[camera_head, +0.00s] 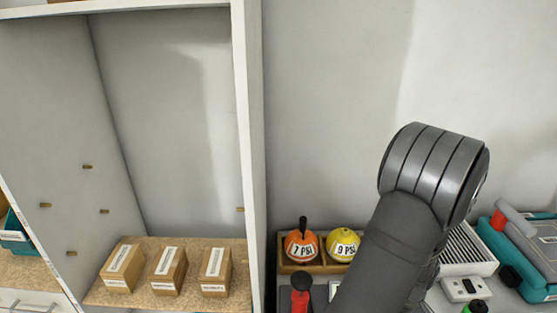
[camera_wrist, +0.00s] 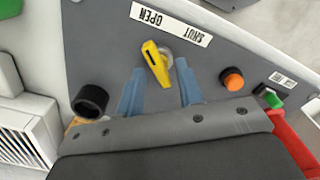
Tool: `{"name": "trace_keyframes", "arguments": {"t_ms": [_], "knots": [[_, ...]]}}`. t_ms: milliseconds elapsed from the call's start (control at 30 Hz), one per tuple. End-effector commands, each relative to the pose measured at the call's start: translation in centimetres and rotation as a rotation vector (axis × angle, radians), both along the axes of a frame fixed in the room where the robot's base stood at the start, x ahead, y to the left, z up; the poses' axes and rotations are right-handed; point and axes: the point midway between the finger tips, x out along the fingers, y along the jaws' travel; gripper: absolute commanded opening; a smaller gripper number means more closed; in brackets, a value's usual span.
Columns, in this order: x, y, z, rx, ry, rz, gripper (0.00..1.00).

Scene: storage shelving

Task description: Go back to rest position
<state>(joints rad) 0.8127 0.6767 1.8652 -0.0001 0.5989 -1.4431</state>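My gripper (camera_wrist: 160,70) shows in the wrist view as two blue fingers set well apart. It is open, with nothing held between the fingers. A yellow lever (camera_wrist: 155,62) on a grey panel (camera_wrist: 110,38) appears between and beyond the fingertips, with a visible gap on each side. A white label reading OPEN and SHUT (camera_wrist: 170,24) appears upside down above the lever. In the head view my dark arm rises at the right, bent at a rounded joint. My gripper is hidden there.
The wrist view shows a black knob (camera_wrist: 90,101), an orange button (camera_wrist: 232,79) and a green part (camera_wrist: 273,99).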

Motion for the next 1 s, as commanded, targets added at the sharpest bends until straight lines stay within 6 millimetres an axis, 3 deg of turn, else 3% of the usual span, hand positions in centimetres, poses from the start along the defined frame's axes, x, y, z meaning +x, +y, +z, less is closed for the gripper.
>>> {"name": "trace_keyframes", "arguments": {"t_ms": [700,1000], "knots": [[0.00,0.00,0.02,0.001,0.000,-0.570,0.34],[0.00,0.00,0.03,0.001,0.000,-0.719,0.34]]}}
